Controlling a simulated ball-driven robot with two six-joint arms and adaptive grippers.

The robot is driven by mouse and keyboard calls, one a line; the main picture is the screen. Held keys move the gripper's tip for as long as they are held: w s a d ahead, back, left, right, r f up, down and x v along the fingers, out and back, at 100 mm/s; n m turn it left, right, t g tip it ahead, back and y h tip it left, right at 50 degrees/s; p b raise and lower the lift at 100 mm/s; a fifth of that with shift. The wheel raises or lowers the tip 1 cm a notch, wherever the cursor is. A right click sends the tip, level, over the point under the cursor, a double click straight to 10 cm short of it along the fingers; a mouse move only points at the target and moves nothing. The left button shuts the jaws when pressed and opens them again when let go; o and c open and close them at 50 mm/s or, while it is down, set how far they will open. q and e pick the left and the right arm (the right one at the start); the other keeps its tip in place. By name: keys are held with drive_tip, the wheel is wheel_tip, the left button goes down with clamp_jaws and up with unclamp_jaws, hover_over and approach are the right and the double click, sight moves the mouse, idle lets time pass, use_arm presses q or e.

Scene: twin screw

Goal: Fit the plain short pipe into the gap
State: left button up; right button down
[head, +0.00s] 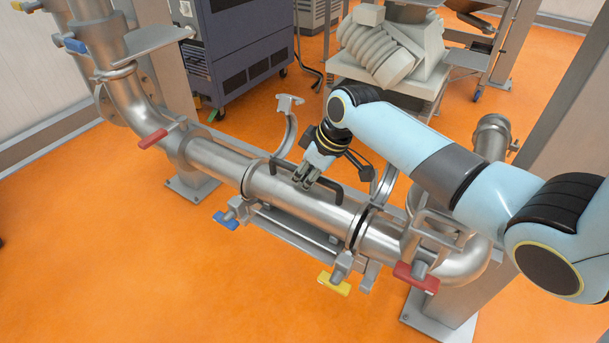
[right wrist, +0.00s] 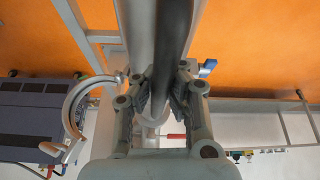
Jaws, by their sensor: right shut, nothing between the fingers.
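The plain short pipe (head: 305,207), smooth and steel, lies in line between the left fixed pipe (head: 217,161) and the right elbow pipe (head: 392,240). A dark ring (head: 359,229) shows at its right joint, and another dark line shows at its left joint. My right gripper (head: 304,184) is shut and empty, with its fingertips at the top of the short pipe; I cannot tell whether they touch it. In the right wrist view my fingers (right wrist: 168,95) show close to a dark bar (right wrist: 175,35) beside a pale pipe. My left gripper is not in view.
A blue-handled clamp (head: 227,217) hangs open at the left joint, its upper half (head: 290,108) swung back. A yellow-handled clamp (head: 334,280) is at the right joint. Red-handled clamps (head: 416,277) sit on other joints. Orange floor (head: 130,270) in front is clear.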

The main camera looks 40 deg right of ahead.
drive_tip(key=shift+w+f, duration=0.1)
drive_tip(key=shift+f, duration=0.15)
idle(0.3)
drive_tip(key=c, duration=1.5)
unclamp_jaws()
drive_tip(key=shift+o, duration=0.5)
drive_tip(key=shift+s+f, duration=0.1)
drive_tip(key=shift+s, duration=0.1)
drive_tip(key=v, duration=1.2)
